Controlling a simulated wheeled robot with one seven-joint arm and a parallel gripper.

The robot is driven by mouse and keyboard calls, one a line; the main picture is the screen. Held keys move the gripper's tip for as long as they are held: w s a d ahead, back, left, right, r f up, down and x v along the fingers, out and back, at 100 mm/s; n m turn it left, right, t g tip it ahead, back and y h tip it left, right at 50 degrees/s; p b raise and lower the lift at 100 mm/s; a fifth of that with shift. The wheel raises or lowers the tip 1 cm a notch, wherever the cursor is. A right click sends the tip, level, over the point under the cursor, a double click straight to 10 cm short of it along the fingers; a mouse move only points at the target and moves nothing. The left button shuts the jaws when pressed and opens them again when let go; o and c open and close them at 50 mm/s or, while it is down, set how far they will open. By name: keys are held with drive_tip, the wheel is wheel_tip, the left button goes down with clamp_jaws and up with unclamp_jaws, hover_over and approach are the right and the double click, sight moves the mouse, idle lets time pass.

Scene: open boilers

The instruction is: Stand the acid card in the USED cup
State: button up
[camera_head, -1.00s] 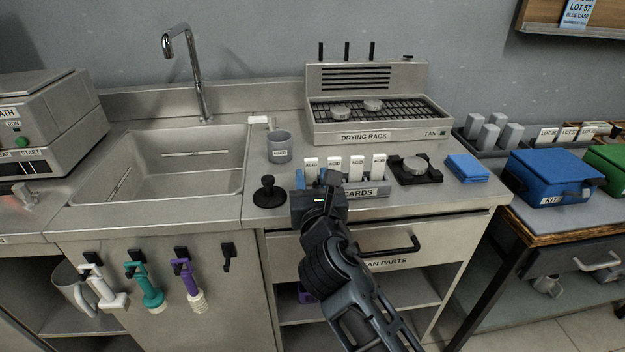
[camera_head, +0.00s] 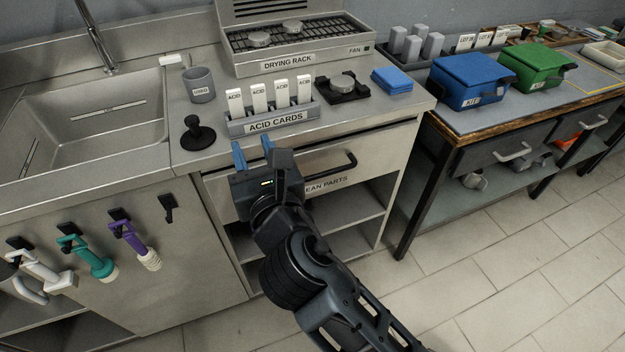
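Several white acid cards (camera_head: 260,97) stand upright in a row in the grey holder labelled ACID CARDS (camera_head: 274,122) on the counter. The grey cup (camera_head: 201,86) stands behind and left of the holder; the small label on its front is too blurred to read surely, and no card shows above its rim. My gripper (camera_head: 253,150) is in front of the counter edge, below and left of the holder. Its two blue fingers point up and are apart, with nothing between them.
A black knobbed tool (camera_head: 198,133) stands left of the holder, near the counter's front edge. A black stand with a round grey part (camera_head: 343,86) and blue cloths (camera_head: 391,80) are to the right. The drying rack (camera_head: 290,58) is behind, the sink (camera_head: 90,125) left.

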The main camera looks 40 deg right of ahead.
drive_tip(key=s+a+f+m+g+y, duration=0.1)
drive_tip(key=s+a+f+m+y, duration=0.1)
drive_tip(key=s+f+m, duration=0.45)
drive_tip(key=s+a+f+m+g+y, duration=0.1)
drive_tip(key=s+f+m+y, duration=0.2)
drive_tip(key=s+m, duration=0.7)
drive_tip(key=s+d+r+m, duration=0.2)
drive_tip(key=s+r+m, duration=0.1)
drive_tip(key=s+m, duration=0.5)
drive_tip(key=s+d+r+m, duration=0.3)
drive_tip(key=s+m, duration=0.5)
drive_tip(key=s, duration=0.4)
drive_tip(key=shift+s+d+y, duration=0.3)
drive_tip(key=shift+d, duration=0.05)
drive_tip(key=shift+o, duration=0.3)
